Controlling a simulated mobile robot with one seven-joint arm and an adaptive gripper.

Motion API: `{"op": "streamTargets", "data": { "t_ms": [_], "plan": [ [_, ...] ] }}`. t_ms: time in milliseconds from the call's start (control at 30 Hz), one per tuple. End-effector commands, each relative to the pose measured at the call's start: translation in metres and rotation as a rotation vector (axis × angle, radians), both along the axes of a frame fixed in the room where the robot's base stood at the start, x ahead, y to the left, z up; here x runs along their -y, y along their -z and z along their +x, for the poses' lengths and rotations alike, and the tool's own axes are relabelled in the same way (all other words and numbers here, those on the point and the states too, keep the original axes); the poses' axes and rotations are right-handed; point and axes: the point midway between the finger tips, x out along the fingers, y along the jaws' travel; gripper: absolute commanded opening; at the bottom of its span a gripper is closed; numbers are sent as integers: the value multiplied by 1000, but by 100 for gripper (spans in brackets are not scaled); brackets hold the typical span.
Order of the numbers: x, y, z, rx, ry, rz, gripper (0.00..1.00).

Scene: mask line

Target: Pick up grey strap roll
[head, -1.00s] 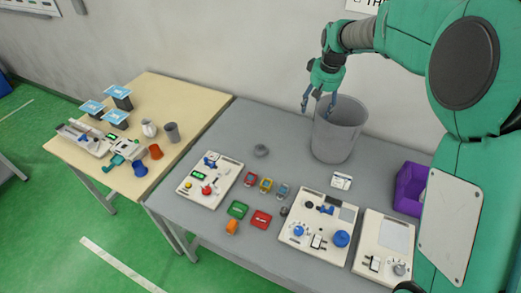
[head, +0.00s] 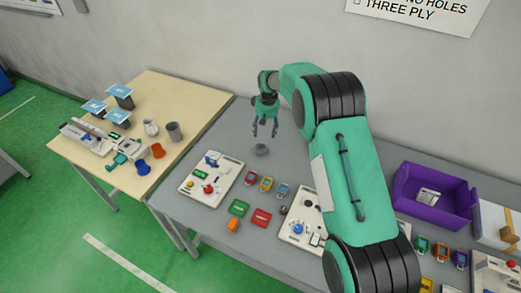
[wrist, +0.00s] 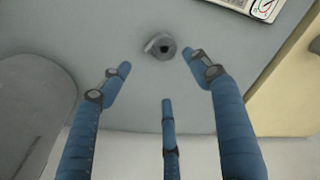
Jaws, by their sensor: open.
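The grey strap roll (head: 261,150) lies on the grey table, toward the wall and beyond the white control panel. In the wrist view the roll (wrist: 160,47) shows as a small ring with a dark centre hole, standing apart from other things. My gripper (head: 265,128) is above the roll, with its fingers pointing down. In the wrist view the blue fingers (wrist: 155,80) are spread wide and hold nothing. The roll shows beyond the fingertips, between the two outer ones, and nothing touches it.
A white control panel (head: 196,187) lies near the roll. Small coloured devices (head: 266,184) and red and green pieces lie in front. A purple bin (head: 460,218) stands at the right. Table around the roll is clear.

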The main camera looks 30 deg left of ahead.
Motion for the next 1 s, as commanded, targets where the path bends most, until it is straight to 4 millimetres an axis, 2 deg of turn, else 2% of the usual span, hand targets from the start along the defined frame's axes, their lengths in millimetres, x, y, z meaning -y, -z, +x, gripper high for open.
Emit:
{"op": "streamTargets", "data": {
  "t_ms": [133, 500, 667, 767, 1000],
  "plan": [
    [-8, 10, -1, -2, -11, -2, 62],
    [-8, 12, -2, -3, -12, -2, 62],
    [-9, 19, -2, -5, -12, -4, 62],
    [-10, 29, -1, -5, -12, -4, 62],
    [-13, 63, 1, -6, -12, -4, 62]
  ]
}}
